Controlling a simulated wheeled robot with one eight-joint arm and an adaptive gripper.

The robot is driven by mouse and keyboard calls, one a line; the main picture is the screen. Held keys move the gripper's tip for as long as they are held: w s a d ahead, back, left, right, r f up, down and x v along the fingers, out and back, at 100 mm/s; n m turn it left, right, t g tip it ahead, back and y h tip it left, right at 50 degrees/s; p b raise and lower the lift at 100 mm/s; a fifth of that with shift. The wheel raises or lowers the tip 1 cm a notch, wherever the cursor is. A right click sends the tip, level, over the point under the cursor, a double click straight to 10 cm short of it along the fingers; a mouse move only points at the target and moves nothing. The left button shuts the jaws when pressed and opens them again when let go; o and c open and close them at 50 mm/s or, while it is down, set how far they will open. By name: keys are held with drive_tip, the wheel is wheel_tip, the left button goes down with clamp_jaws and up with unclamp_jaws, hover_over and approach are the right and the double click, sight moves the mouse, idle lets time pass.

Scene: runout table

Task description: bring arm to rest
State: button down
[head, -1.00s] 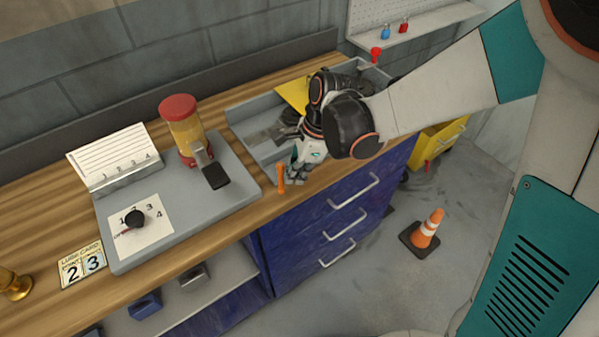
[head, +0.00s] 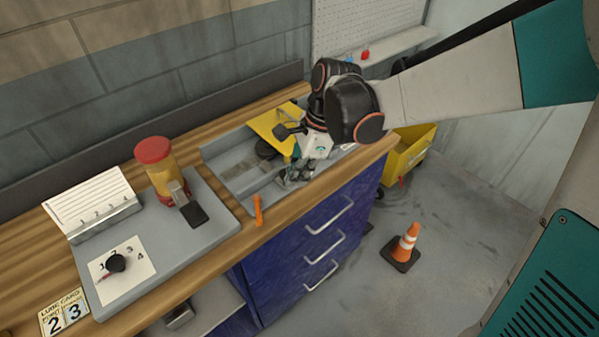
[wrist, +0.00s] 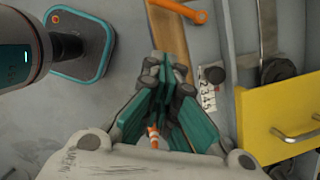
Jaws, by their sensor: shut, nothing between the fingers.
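My gripper (head: 290,176) is shut and empty. In the head view it hangs above the front edge of the grey tray (head: 215,150), near the counter's right end. In the wrist view my gripper (wrist: 168,75) points down past the counter edge, with its teal fingers together. My arm reaches in from the upper right of the head view.
An orange-handled tool (head: 258,211) lies on the counter's front edge. A yellow-and-red dispenser (head: 163,172) stands on a grey base at left. A yellow panel (head: 270,128) is beside my wrist. A traffic cone (head: 404,247) stands on open floor by the blue drawers (head: 315,240).

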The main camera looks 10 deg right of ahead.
drive_tip(key=s+d+r+n+t+h+b, duration=0.1)
drive_tip(key=s+d+r+n+t, duration=0.2)
drive_tip(key=s+d+n, duration=0.3)
drive_tip(key=s+d+r+n+t+h+b, duration=0.1)
drive_tip(key=s+d+r+n+t+h, duration=0.1)
drive_tip(key=s+d+r+n+t, duration=0.2)
drive_tip(key=s+d+n, duration=0.3)
drive_tip(key=d+n, duration=0.2)
drive_tip(key=n, duration=0.1)
drive_tip(key=shift+d+r+t, duration=0.2)
drive_tip(key=shift+r+t, duration=0.05)
drive_tip(key=shift+t, duration=0.15)
